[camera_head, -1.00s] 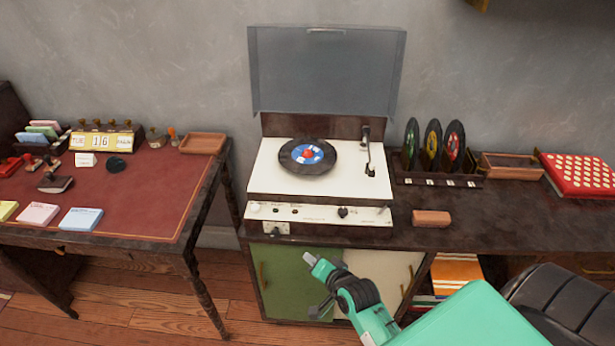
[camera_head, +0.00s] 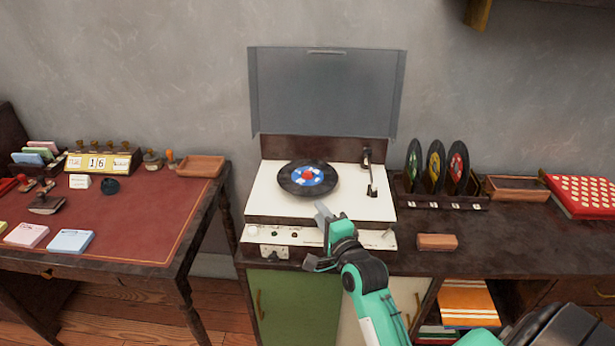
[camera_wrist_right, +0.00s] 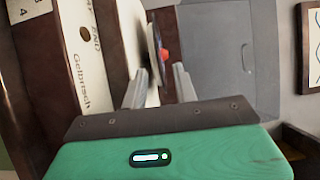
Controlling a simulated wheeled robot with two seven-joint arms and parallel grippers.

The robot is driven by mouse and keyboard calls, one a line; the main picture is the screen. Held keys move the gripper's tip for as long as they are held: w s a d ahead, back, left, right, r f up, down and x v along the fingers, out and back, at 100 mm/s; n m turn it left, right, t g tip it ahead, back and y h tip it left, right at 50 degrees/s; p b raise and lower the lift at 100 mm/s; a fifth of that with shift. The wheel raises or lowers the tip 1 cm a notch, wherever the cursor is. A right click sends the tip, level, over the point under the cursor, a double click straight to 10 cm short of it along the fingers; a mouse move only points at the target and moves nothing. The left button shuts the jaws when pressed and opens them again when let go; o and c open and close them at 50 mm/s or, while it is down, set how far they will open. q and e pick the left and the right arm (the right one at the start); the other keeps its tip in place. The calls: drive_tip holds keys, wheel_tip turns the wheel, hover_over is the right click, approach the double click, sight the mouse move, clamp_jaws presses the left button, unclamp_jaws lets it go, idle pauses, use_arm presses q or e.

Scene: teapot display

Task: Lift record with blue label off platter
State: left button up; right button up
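The record with the blue label (camera_head: 292,187) lies flat on the white record player (camera_head: 272,206); its label also shows white patches and a red centre. The platter under it is hidden. My right gripper (camera_head: 324,214) is over the player's front edge, just in front of the record and apart from it. In the right wrist view my right gripper (camera_wrist_right: 160,84) has its two fingers spread with nothing held, and the record (camera_wrist_right: 152,50) appears nearly edge-on beyond and between them. My left gripper is in no view.
The player's clear lid (camera_head: 325,95) stands open behind. The tonearm (camera_head: 371,180) is at the right of the record. A rack (camera_head: 445,203) with several records stands further right, beside a small brown block (camera_head: 437,242). A red-topped desk (camera_head: 140,225) is at the left.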

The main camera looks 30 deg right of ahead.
sight(309, 211)
drive_tip(key=shift+w+d+f, duration=0.1)
drive_tip(key=shift+w+f, duration=0.05)
drive_tip(key=shift+w, duration=1.55)
drive_tip(key=shift+w+d+f, duration=0.1)
drive_tip(key=shift+w, duration=1.6)
clamp_jaws()
